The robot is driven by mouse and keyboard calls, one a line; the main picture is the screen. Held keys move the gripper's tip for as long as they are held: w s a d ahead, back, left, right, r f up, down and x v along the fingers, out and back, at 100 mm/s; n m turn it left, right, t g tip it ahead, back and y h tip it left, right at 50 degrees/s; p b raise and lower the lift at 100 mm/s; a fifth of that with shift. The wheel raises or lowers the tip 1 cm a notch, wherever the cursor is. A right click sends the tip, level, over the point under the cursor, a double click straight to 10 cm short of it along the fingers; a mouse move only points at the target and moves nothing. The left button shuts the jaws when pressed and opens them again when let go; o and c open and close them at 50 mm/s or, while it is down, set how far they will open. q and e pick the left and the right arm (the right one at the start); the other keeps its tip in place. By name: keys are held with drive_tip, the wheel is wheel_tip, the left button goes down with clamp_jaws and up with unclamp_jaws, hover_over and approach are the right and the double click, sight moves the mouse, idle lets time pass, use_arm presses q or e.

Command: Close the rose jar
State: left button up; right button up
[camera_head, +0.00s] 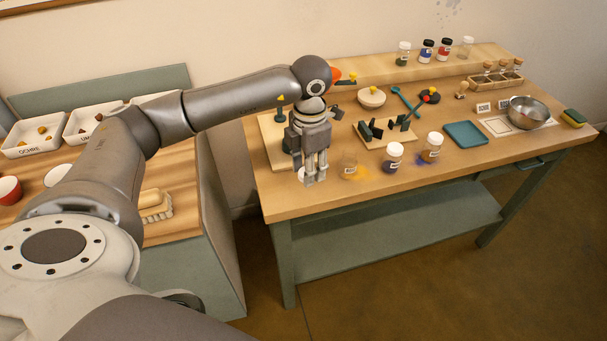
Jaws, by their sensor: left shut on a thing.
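My left gripper (313,179) points down over the left front part of the wooden table (300,202). It is shut on a small white piece (302,175) that looks like a jar lid, mostly hidden by the fingers. Just right of it stands a clear jar without a visible lid (349,166), with yellow-orange powder spilled beside it. Two jars with white lids stand further right, one front jar (393,157) and one with orange-brown contents (432,148). The labels are too small to read, so I cannot tell which jar is rose. My right gripper is not in view.
Behind the jars is a wooden board with dark holders (385,136). A teal tray (466,133), a metal bowl (528,112) and a sponge (573,117) lie to the right. Several jars stand on the back shelf (380,72). The front table strip right of the jars is clear.

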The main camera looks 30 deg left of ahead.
use_arm(q)
drive_tip(key=s+d+r+b, duration=0.2)
drive_tip(key=s+d+r, duration=0.2)
drive_tip(key=d, duration=0.3)
drive_tip(key=shift+s, duration=0.8)
drive_tip(key=s+d+f+m, duration=0.1)
drive_tip(key=s+f+m, duration=0.1)
drive_tip(key=m, duration=1.3)
drive_tip(key=s+d+f+m, duration=0.1)
drive_tip(key=s+m, duration=0.3)
drive_tip(key=m, duration=1.1)
drive_tip(key=shift+s+d+f+m, duration=0.2)
drive_tip(key=shift+f+m, duration=0.1)
drive_tip(key=shift+f, duration=0.2)
